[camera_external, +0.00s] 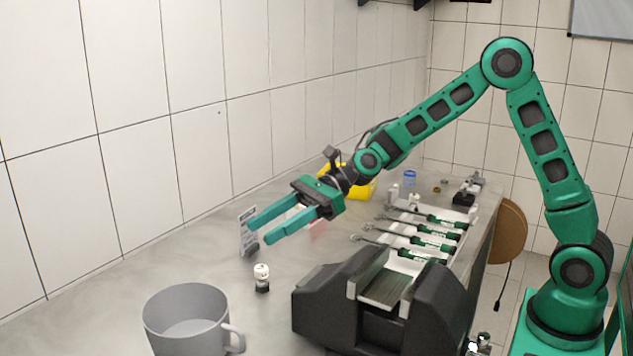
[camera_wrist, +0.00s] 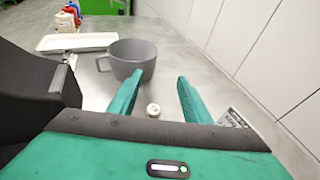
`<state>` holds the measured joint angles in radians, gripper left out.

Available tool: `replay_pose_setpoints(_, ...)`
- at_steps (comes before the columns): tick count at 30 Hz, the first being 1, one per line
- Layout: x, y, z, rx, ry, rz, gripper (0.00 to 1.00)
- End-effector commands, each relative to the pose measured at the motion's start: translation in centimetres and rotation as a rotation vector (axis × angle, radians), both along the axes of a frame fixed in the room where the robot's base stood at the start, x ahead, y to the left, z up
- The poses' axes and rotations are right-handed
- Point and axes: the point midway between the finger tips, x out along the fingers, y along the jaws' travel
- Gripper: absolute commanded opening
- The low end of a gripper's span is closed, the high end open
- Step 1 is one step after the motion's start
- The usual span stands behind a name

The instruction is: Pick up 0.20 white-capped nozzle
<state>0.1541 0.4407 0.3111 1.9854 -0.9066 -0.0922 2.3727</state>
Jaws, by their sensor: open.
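The white-capped nozzle (camera_external: 262,278) stands upright on the grey bench in the external view, with a white top and a dark lower part. In the wrist view its white cap (camera_wrist: 153,110) shows from above, between my two fingers. My gripper (camera_external: 258,231) is open and empty, with its green fingers spread. In the external view the fingers are raised above the bench, behind the nozzle, and apart from it. Whether the cap bears the marking 0.20 is too small to read.
A grey mug (camera_external: 187,318) stands near the nozzle. A black machine (camera_external: 375,300) is to the right. A printed card stand (camera_external: 248,232) is by the fingertips. Several green-handled tools (camera_external: 425,232) lie farther back. Bare bench lies left of the nozzle.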

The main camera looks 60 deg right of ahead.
Motion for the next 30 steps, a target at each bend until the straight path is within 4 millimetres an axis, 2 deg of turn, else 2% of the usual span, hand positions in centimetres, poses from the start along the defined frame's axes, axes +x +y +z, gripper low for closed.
replay_pose_setpoints(12, 0.0, 0.0, -4.3, -0.003, 0.001, 0.0, 0.45)
replay_pose_setpoints(20, 0.0, 0.0, -6.2, -0.004, 0.001, 0.0, 0.45)
replay_pose_setpoints(25, -0.1, 0.0, -8.7, -0.003, 0.003, 0.001, 0.45)
replay_pose_setpoints(30, 0.9, 2.3, -9.1, -0.004, -0.003, 0.002, 0.45)
